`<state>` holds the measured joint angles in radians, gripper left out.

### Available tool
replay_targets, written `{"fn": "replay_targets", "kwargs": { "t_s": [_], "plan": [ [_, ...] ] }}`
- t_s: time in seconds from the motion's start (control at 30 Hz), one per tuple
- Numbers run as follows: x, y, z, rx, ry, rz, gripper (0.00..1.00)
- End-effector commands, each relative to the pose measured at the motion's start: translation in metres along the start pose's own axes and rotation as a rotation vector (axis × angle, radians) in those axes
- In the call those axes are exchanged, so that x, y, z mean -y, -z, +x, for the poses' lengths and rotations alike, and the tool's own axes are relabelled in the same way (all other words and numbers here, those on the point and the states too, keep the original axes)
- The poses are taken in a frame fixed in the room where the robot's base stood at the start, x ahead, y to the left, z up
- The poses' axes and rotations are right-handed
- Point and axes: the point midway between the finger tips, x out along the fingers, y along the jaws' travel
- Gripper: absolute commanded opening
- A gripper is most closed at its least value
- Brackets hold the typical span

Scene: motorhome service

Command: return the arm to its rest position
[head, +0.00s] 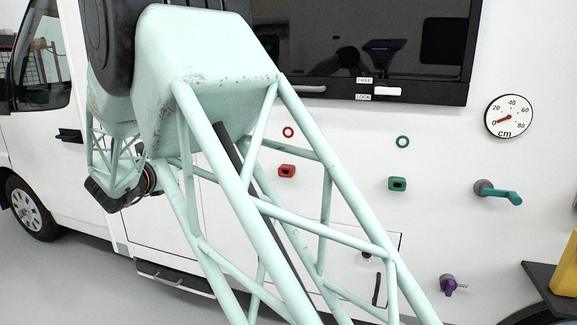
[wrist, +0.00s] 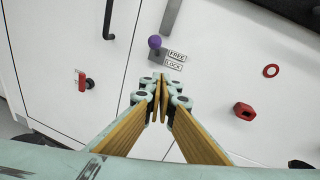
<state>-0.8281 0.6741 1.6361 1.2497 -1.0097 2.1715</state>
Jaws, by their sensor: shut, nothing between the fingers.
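My gripper (wrist: 158,88) shows in the wrist view with its fingers together and nothing between them. It is in front of the white motorhome side, just below a small purple knob (wrist: 154,42) and its FREE and LOCK labels (wrist: 175,60). I cannot tell the gap between the fingertips and the panel. In the head view my mint lattice arm crosses the middle of the picture, bent at a large joint at the top left. The fingers cannot be made out there.
The motorhome wall (head: 440,145) carries a red block (head: 286,171), a green block (head: 397,183), a teal handle (head: 500,192), a purple knob (head: 448,285) and a cm dial (head: 508,116). A dark window (head: 360,45) is above. A yellow item (head: 566,270) stands at right.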

Motion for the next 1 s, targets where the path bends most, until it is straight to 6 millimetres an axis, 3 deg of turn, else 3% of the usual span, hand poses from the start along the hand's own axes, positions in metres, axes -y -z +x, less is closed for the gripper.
{"fn": "replay_targets", "kwargs": {
  "t_s": [0.47, 0.73, 1.0],
  "plan": [
    [0.103, -0.049, 0.033, -0.058, -0.126, -0.21, 0.0],
    [0.163, -0.067, 0.034, -0.081, -0.205, -0.342, 0.0],
    [0.223, -0.078, 0.022, -0.098, -0.285, -0.478, 0.0]
  ]
}}
